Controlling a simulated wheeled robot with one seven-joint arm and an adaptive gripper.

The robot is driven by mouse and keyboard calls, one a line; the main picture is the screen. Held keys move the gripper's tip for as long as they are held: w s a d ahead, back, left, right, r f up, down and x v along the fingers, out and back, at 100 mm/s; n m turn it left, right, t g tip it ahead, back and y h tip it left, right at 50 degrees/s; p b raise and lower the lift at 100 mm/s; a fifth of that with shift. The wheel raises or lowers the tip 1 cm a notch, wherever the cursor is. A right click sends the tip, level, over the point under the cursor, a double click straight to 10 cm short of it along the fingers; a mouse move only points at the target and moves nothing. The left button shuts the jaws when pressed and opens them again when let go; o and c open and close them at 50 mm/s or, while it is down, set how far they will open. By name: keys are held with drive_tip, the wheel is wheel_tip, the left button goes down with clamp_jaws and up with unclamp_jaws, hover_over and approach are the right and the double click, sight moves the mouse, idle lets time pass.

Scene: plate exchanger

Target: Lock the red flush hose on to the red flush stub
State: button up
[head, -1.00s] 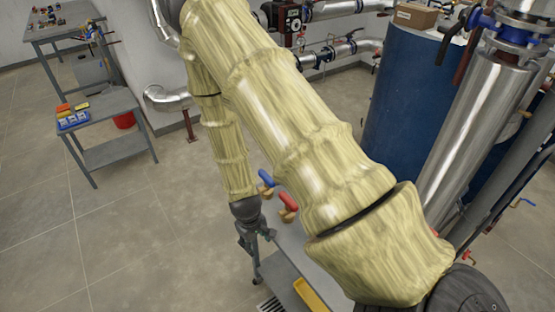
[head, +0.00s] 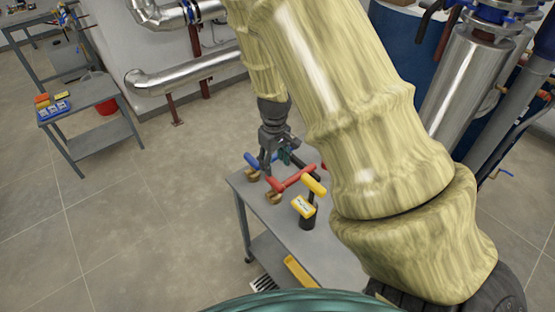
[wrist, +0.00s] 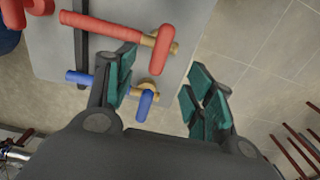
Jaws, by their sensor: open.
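The red flush hose end (wrist: 105,28), with a brass coupling and a red lever, lies on the grey trolley top; it also shows in the head view (head: 290,181). My gripper (wrist: 163,75) is open and empty, its teal fingers pointing down over the trolley edge. The red lever end lies just ahead of the gap between the fingers. A blue hose end (wrist: 85,78) with a brass coupling and blue lever lies nearer, partly behind the left finger; it also shows in the head view (head: 250,160). I cannot make out the red flush stub.
On the trolley (head: 240,185), a yellow-and-black tool (head: 304,207) and a yellow handle (head: 314,185) stand close to the red hose end. A blue tank (head: 400,45) and steel pipes stand behind. Floor left of the trolley is clear. My arm hides much of the right.

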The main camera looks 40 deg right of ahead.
sight(275, 180)
drive_tip(key=shift+f+b, duration=3)
drive_tip(key=shift+f, duration=1.6)
clamp_jaws()
drive_tip(key=shift+r, duration=0.25)
wheel_tip(275, 180, up, 10)
drive_tip(key=p, duration=0.7)
drive_tip(key=shift+f, duration=0.2)
